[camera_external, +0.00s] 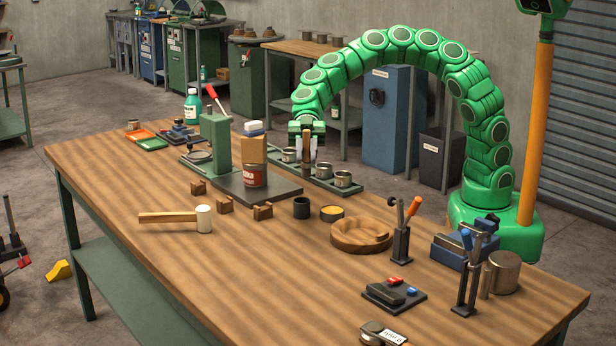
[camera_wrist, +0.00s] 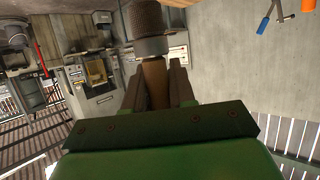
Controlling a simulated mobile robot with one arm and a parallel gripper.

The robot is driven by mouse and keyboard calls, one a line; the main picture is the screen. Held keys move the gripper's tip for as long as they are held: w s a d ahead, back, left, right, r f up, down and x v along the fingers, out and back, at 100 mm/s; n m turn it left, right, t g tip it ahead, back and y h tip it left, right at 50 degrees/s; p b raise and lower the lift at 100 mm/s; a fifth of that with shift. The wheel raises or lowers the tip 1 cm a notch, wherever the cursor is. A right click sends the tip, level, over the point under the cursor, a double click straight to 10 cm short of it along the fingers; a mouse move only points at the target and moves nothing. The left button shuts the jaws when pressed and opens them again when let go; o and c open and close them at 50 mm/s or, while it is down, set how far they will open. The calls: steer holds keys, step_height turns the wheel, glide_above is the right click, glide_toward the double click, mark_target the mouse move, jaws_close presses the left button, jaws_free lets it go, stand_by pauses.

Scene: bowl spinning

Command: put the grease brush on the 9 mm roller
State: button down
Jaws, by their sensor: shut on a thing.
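My gripper (camera_external: 307,146) hangs at the end of the green arm, above the long green tray (camera_external: 322,184) at the table's back edge. It is shut on the grease brush (camera_external: 307,133). In the wrist view the brush (camera_wrist: 147,28) shows a brown handle between the fingers (camera_wrist: 155,85), a grey metal collar and a dark head beyond them. Several round metal pieces stand in the tray, one at its right end (camera_external: 343,179) and one left of the gripper (camera_external: 289,155). I cannot read a size on them, so I cannot tell which is the 9 mm roller.
A green upright fixture (camera_external: 215,140) with a wooden block and red tin (camera_external: 254,175) stands left of the tray. A mallet (camera_external: 190,217), black cup (camera_external: 301,208), yellow-filled tin (camera_external: 332,213) and wooden ring (camera_external: 361,235) lie nearer. The table's front left is clear.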

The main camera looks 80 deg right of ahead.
steer(key=s+a+n+g, duration=0.1)
steer(key=s+a, duration=0.5)
steer(key=a, duration=0.4)
steer(key=s+a+n+g, duration=0.1)
steer(key=s+a, duration=0.5)
steer(key=a, duration=0.4)
steer(key=s+a+f+n+g+h, duration=0.1)
steer(key=s+a+f+g, duration=0.1)
steer(key=s+a, duration=1.4)
steer(key=shift+w+a+f, duration=0.6)
steer(key=shift+a+f, duration=1.25)
steer(key=shift+f, duration=0.25)
steer(key=shift+w+a+f, duration=0.65)
steer(key=shift+a+f, duration=1.15)
steer(key=shift+f, duration=0.3)
steer(key=shift+w+a+f, duration=0.6)
steer(key=shift+a+f, duration=1.25)
steer(key=shift+f, duration=0.25)
steer(key=shift+f, duration=0.1)
steer(key=c, duration=0.9)
jaws_free()
steer(key=shift+c, duration=0.2)
